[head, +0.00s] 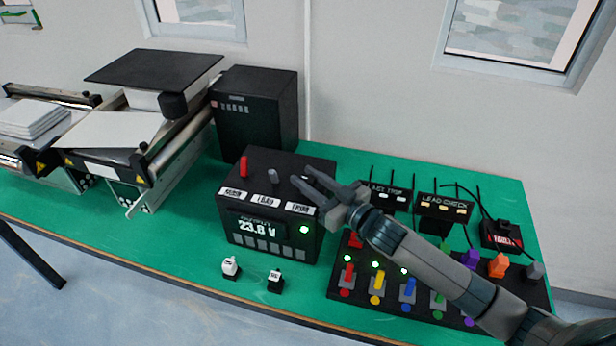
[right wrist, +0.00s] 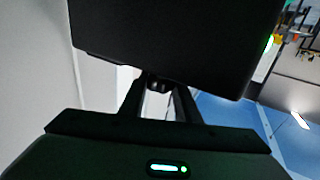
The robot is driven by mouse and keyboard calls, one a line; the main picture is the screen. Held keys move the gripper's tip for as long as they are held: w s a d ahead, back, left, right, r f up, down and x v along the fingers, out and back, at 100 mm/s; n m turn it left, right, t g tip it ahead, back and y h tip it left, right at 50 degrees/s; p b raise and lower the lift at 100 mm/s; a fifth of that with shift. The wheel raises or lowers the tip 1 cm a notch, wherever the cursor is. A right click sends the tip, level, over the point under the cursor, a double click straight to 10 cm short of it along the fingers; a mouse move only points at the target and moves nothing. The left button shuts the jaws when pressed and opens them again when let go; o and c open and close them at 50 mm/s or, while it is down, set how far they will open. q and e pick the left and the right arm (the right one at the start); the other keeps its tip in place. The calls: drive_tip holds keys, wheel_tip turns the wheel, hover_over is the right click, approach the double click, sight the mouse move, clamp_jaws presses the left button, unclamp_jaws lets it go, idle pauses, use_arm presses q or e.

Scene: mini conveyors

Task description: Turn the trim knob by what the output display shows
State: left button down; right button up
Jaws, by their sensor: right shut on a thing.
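The black output box (head: 275,190) stands on the green bench, and its lit display (head: 256,228) appears to read 23.8 V. A green light glows at the display's right. The trim knob is on the box top at the right, behind the label that seems to read TRIM (head: 299,208); my fingers mostly hide it. My right gripper (head: 308,181) reaches it from the right and is shut on it. In the right wrist view the fingers (right wrist: 158,92) close around a small dark part (right wrist: 156,84) against the dark box (right wrist: 175,40). My left gripper is not in view.
A red lever (head: 243,166) and a grey one (head: 273,176) stand on the same box top. A panel of coloured switches (head: 350,297) lies under my right arm. Two small plugs, white (head: 230,267) and black (head: 275,281), stand in front. Conveyors (head: 170,155) are at left.

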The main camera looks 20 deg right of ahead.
drive_tip(key=m+t+h, duration=0.1)
drive_tip(key=m+h, duration=0.1)
drive_tip(key=shift+r+h, duration=0.1)
drive_tip(key=shift+h, duration=0.2)
drive_tip(key=shift+m+t+h, duration=0.4)
drive_tip(key=shift+m+h, duration=0.3)
drive_tip(key=shift+h, duration=0.8)
drive_tip(key=o, duration=1)
drive_tip(key=shift+o, duration=0.2)
